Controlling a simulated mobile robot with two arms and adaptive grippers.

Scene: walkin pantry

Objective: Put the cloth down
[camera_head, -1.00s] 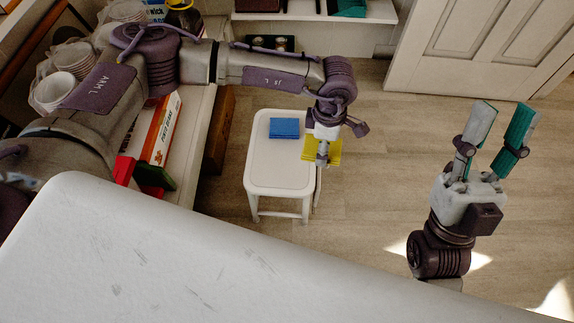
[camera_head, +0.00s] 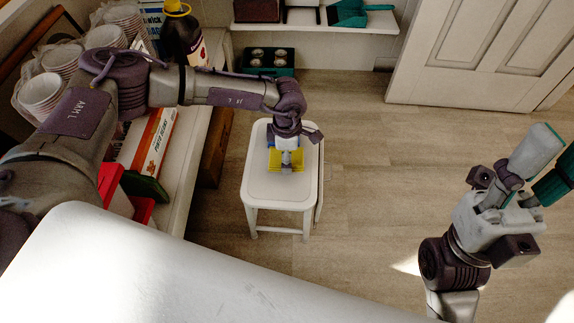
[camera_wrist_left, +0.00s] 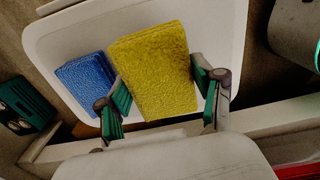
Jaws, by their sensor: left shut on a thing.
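My left gripper (camera_head: 286,161) is shut on a folded yellow cloth (camera_wrist_left: 155,70), with one finger on each side of it. The yellow cloth also shows in the head view (camera_head: 291,167), over the seat of a white stool (camera_head: 275,192). I cannot tell whether it touches the seat. A folded blue cloth (camera_wrist_left: 85,82) lies on the seat just left of the yellow cloth in the left wrist view; in the head view my left gripper mostly hides it. My right gripper (camera_head: 560,146) is open and empty at the right, away from the stool.
A shelf at the left holds stacked white cups (camera_head: 40,92), a dark bottle with a yellow cap (camera_head: 182,35) and boxes. A green case (camera_head: 268,61) stands behind the stool. A white door (camera_head: 470,50) is at the back right. The floor right of the stool is clear.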

